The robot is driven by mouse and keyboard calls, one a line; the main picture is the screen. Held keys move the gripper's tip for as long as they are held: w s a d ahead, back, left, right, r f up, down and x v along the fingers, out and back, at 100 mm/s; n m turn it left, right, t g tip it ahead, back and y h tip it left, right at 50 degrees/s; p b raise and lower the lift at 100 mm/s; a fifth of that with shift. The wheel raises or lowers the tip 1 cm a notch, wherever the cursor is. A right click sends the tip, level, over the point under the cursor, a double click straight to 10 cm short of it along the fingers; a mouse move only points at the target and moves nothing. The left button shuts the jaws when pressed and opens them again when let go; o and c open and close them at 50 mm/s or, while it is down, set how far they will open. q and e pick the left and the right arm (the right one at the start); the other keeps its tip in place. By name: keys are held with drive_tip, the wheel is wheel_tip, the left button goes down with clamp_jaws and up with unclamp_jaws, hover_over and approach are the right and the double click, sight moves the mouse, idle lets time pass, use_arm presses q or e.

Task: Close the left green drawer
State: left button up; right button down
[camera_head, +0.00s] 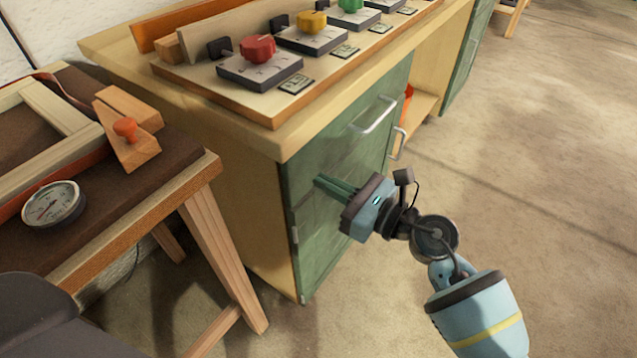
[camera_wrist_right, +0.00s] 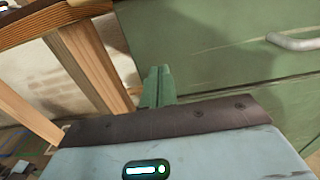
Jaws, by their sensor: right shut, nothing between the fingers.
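The green drawer front (camera_head: 346,130) is at the top left of the wooden cabinet, below the worktop, with a metal bar handle (camera_head: 374,115). It looks about flush with the cabinet; I cannot tell if a small gap remains. In the right wrist view a green front (camera_wrist_right: 225,50) with a handle (camera_wrist_right: 292,41) fills the upper right. My right gripper (camera_head: 322,183) is shut and empty, its green fingers close in front of the green front, below and left of the handle. The fingertips (camera_wrist_right: 160,72) also show in the wrist view; contact is unclear. My left gripper is out of view.
A second handle (camera_head: 398,143) is lower on the green front. The worktop (camera_head: 190,95) carries a panel with coloured knobs. A wooden workbench (camera_head: 140,225) with a gauge (camera_head: 54,204) stands at left, its legs near the cabinet. The floor (camera_head: 530,170) at right is clear.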

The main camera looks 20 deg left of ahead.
drive_tip(key=v, duration=1.1)
drive_tip(key=shift+p, duration=0.35)
drive_tip(key=shift+s+f, duration=0.1)
